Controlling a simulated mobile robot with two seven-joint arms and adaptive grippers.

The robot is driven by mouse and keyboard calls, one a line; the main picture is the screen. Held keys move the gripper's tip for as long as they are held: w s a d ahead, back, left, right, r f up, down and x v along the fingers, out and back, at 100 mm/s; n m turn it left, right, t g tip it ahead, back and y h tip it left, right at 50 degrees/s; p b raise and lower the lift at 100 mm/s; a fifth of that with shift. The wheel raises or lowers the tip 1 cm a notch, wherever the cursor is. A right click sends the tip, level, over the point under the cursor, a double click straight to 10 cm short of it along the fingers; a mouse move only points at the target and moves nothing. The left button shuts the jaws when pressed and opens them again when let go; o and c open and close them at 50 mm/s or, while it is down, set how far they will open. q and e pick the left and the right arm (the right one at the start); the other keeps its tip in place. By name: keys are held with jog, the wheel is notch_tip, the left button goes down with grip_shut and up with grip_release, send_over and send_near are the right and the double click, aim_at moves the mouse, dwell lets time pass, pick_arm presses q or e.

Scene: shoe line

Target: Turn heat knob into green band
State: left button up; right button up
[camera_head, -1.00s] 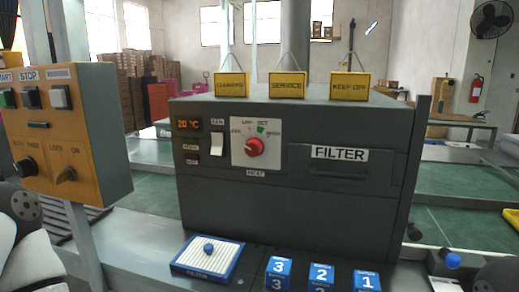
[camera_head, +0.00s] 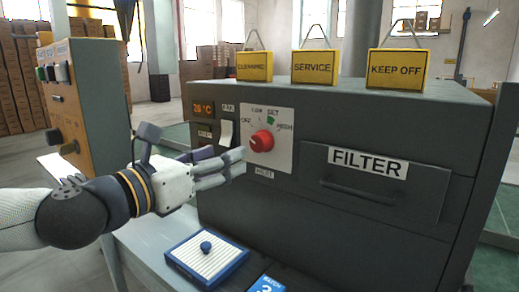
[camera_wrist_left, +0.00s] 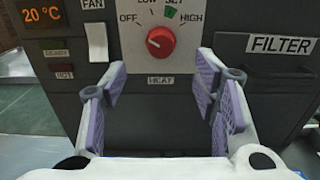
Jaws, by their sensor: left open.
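The red heat knob (camera_head: 262,141) sits on a white dial plate (camera_head: 281,158) on the front of the dark grey machine. In the left wrist view the knob (camera_wrist_left: 161,41) has a light mark pointing to its left, toward OFF. The green band (camera_head: 271,121) lies at SET, between LOW and HIGH; it also shows in the left wrist view (camera_wrist_left: 171,12). My left gripper (camera_head: 240,160) is just in front of the dial plate, below and left of the knob. In the wrist view its fingers (camera_wrist_left: 164,90) are spread and empty, below the knob. My right gripper is not in view.
A display (camera_head: 204,108) reads about 20 °C beside a white fan switch (camera_head: 225,133). A FILTER drawer (camera_head: 370,182) is right of the dial. Yellow signs (camera_head: 314,67) stand on top. A filter tray (camera_head: 207,257) lies below, and an orange control box (camera_head: 72,100) stands left.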

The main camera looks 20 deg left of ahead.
aim_at(256, 144)
pick_arm(q)
jog(key=x, duration=1)
jog(key=shift+w+d+f, duration=0.15)
jog(key=shift+w+f, duration=0.05)
jog(key=shift+w, duration=0.05)
jog(key=c, duration=1.2)
